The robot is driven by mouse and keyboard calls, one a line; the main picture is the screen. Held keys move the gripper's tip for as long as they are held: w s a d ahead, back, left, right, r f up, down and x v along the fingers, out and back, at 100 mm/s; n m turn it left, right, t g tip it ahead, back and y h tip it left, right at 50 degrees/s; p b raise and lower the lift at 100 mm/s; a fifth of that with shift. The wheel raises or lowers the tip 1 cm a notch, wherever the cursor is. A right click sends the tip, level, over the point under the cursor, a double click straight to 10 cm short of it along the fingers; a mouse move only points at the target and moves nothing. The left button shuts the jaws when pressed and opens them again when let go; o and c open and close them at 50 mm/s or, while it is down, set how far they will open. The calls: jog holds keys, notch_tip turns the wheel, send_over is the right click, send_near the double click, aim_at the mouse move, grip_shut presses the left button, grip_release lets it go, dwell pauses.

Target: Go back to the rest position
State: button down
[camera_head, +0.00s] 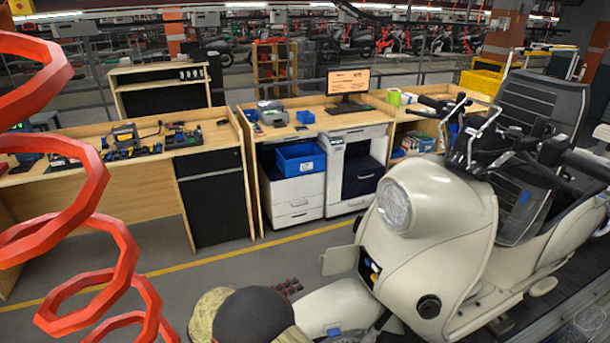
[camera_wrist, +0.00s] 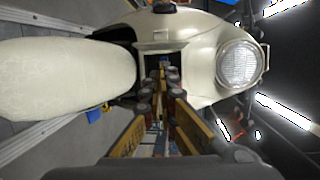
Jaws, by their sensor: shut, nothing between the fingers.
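My gripper (camera_wrist: 160,80) shows in the wrist view with its fingers drawn together and nothing held between them. Ahead of it is the cream scooter (camera_wrist: 205,50), turned on its side in this view, with its round headlight (camera_wrist: 238,63) at the right and its pale front fender (camera_wrist: 65,78) at the left. I cannot tell whether the fingertips touch the scooter. In the head view the scooter (camera_head: 430,225) stands upright at the right. Part of my arm (camera_head: 252,317) shows low in the head view, near the scooter's front fender; my fingers are not clear there.
A red coiled hose (camera_head: 125,255) hangs at the left. Wooden workbenches (camera_head: 90,200) stand behind, with tools, a monitor (camera_head: 348,83) and a blue bin (camera_head: 300,157). Grey floor with a yellow line (camera_head: 215,260) lies open between the benches and the scooter.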

jog(key=s+d+f+m+g+y, duration=0.1)
jog(key=s+d+f+m+g, duration=0.25)
jog(key=s+f+m, duration=0.45)
jog(key=s+d+r+m+g+y, duration=0.35)
jog(key=s+m, duration=0.25)
jog(key=m, duration=0.5)
jog(key=s+d+r+m+t+y+b, duration=0.1)
jog(key=s+d+r+m+y+b, duration=0.2)
jog(key=s+d+r+m, duration=0.5)
jog(key=s+d+r+m+t+y+b, duration=0.1)
jog(key=s+d+r+m+y+b, duration=0.2)
jog(key=s+d+r+m+y, duration=0.3)
jog(key=s+d+r+m, duration=0.2)
jog(key=r+m, duration=0.3)
jog(key=m, duration=0.4)
jog(key=shift+s+d+r+m+t+b, duration=0.15)
jog(key=shift+s+m+t+b, duration=0.2)
jog(key=shift+s, duration=0.55)
jog(key=shift+s, duration=0.1)
